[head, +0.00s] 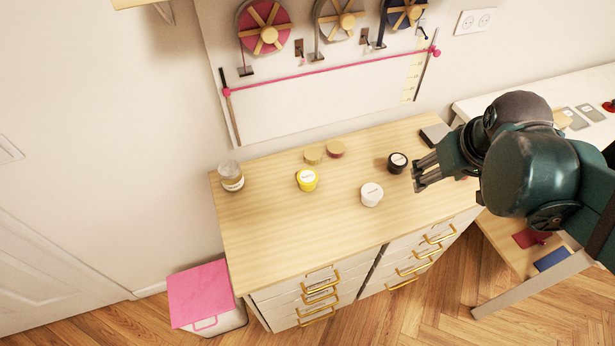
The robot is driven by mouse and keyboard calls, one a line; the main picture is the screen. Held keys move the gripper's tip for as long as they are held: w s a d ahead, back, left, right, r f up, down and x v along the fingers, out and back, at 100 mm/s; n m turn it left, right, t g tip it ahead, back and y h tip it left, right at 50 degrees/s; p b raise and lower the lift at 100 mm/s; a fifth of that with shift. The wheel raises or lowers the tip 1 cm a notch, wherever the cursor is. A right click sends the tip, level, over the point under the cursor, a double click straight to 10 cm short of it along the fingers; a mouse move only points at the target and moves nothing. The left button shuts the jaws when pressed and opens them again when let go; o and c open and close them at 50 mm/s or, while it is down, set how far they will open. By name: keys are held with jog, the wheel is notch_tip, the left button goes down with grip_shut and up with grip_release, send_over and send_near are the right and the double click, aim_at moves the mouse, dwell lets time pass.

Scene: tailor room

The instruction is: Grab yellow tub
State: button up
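The yellow tub (307,180) stands upright on the wooden top of the drawer cabinet (280,240), left of the middle. It has a pale label on its lid. My gripper (416,174) is at the right side of the cabinet top, well to the right of the yellow tub and apart from it. Its fingers point left, close to the black tub. No object shows between the fingers, but their spacing is hard to make out from this angle.
A white tub (371,195) and a black tub (397,163) stand between my gripper and the yellow tub. A glass jar (231,176) stands at the left. The cabinet top's front left is clear.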

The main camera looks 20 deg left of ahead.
jog(key=w+a+n+g+p, duration=0.1)
jog(key=w+a+n+p, duration=0.2)
jog(key=a, duration=0.6)
jog(key=n+g+h+p, duration=0.1)
jog(key=n+g+p, duration=0.2)
jog(key=n+p, duration=0.45)
send_over(308, 176)
jog(key=f, duration=1.1)
jog(key=shift+w+d+f, duration=0.15)
jog(key=shift+w+f, duration=0.1)
jog(key=shift+w, duration=0.1)
jog(key=shift+s+a+f, duration=0.2)
jog(key=shift+a+f, duration=0.1)
jog(key=shift+a, duration=0.05)
jog(key=shift+f, duration=0.1)
jog(key=shift+f, duration=1.2)
jog(key=shift+f, duration=0.1)
jog(key=shift+s+d+f, duration=0.1)
jog(key=shift+f, duration=1.15)
jog(key=shift+s+d+f, duration=0.1)
jog(key=shift+f, duration=1.15)
